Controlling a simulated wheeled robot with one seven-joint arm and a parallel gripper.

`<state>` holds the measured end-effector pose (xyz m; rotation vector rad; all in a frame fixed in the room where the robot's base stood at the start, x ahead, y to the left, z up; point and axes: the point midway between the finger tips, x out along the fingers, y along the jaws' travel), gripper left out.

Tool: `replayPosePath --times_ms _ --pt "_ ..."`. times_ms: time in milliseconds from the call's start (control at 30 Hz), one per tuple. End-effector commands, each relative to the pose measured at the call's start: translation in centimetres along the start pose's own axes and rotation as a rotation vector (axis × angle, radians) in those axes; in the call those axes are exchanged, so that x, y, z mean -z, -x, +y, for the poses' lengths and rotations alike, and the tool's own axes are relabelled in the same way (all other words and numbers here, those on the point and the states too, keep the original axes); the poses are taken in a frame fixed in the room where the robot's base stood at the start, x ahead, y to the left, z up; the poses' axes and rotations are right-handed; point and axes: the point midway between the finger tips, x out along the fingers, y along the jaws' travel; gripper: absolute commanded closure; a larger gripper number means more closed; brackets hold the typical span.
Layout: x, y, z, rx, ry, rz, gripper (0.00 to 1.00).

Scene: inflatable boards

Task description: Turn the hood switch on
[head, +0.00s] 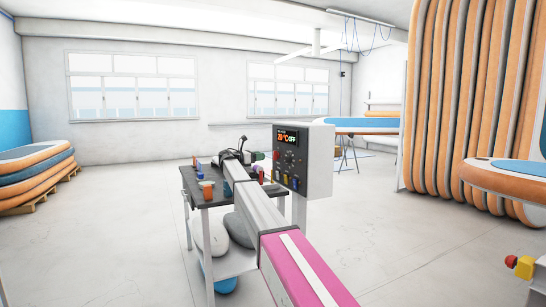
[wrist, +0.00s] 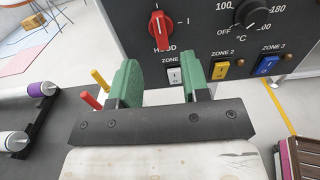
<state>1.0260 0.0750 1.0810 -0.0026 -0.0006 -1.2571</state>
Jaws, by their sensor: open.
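The hood switch (wrist: 160,30) is a red rotary knob on a dark control panel, above the label HOOD. Its handle stands roughly upright in the wrist view, and a white "I" mark is to its right. My gripper (wrist: 163,80) has two green fingers, spread apart with nothing between them. The fingers are just below and in front of the knob, and not around it. The right finger stands near the zone switches. In the head view the control box (head: 318,160) is beyond my arm, and the knob is too small to make out clearly.
A temperature dial (wrist: 251,13) is to the right. A dark workbench (head: 197,183) holds small items. Stacked boards (head: 38,176) lie at left.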

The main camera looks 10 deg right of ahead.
Motion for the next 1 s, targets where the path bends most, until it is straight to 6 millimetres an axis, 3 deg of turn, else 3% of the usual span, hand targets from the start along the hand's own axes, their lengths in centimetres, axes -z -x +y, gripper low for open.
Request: replayPosePath --times_ms 200,400,600,900,1000 --pt "0.1 -4.2 0.0 0.002 -0.001 0.001 0.57" --pt "0.1 -6.9 0.0 0.001 -0.001 0.001 0.57" --pt "0.1 -8.2 0.0 0.0 -0.001 0.001 0.57" --pt "0.1 -8.4 0.0 -0.001 -0.002 0.002 0.57" --pt "0.1 -8.4 0.0 -0.001 -0.002 0.002 0.88"
